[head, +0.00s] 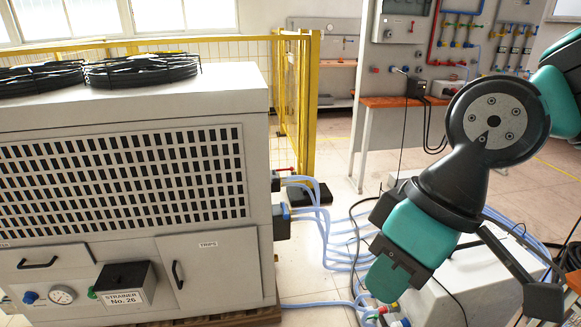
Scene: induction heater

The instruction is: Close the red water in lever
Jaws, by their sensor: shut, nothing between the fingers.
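A small red lever (286,169) sticks out from the upper hose port on the right side of the large grey chiller cabinet (262,150). No "water in" label is readable, and I cannot tell each lever's exact position. Red, green and blue fittings (392,313) show on the white box (455,290) below my arm, partly cut off.
Pale blue hoses (325,235) run from the cabinet ports across the floor to the white box. A yellow fence (305,110) stands behind the cabinet. A bench and pipe panel (450,60) are at the back right. Some floor is open between fence and panel.

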